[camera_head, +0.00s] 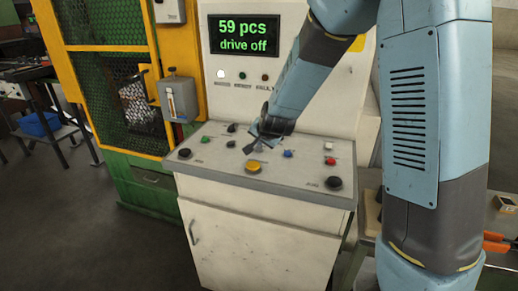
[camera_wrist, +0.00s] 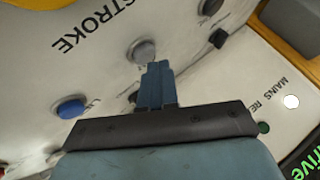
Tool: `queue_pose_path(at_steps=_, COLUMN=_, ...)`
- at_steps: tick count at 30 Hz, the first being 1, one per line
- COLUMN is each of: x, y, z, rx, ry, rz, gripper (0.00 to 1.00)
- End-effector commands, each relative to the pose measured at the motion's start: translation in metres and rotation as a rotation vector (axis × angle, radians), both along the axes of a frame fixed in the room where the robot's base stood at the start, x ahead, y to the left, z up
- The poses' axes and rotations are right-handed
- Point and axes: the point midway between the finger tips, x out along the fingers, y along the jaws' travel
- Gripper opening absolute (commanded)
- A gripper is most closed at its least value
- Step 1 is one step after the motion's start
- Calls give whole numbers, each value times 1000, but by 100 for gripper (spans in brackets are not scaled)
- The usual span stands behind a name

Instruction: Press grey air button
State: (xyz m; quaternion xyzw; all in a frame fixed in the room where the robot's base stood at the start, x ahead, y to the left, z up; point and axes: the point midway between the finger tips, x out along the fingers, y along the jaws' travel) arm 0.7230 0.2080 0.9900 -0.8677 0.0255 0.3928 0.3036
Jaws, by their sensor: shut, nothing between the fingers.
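A round grey button (camera_wrist: 142,50) sits on the light console panel in the wrist view, just beyond my fingertips. My gripper (camera_wrist: 156,66) is shut and empty, and its tips overlap the button's near right edge in the picture. I cannot tell whether they touch it. In the head view my gripper (camera_head: 248,147) points down at the middle of the sloped console (camera_head: 215,158), behind the yellow button, and hides much of that spot. No air label is readable.
Around it are a yellow button (camera_head: 254,167), a blue button (camera_head: 288,153), a green button (camera_head: 205,139), a red button (camera_head: 329,160) and several black ones. A display (camera_head: 244,36) behind reads "59 pcs drive off". A yellow-framed mesh guard (camera_head: 120,90) stands at left.

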Motion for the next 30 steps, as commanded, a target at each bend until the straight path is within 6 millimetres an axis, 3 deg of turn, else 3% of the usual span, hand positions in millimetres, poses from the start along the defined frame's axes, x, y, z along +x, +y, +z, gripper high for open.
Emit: queue_pose_path(at_steps=30, x=0, y=0, z=-8, rx=0, ry=-1, rz=-1, gripper=0)
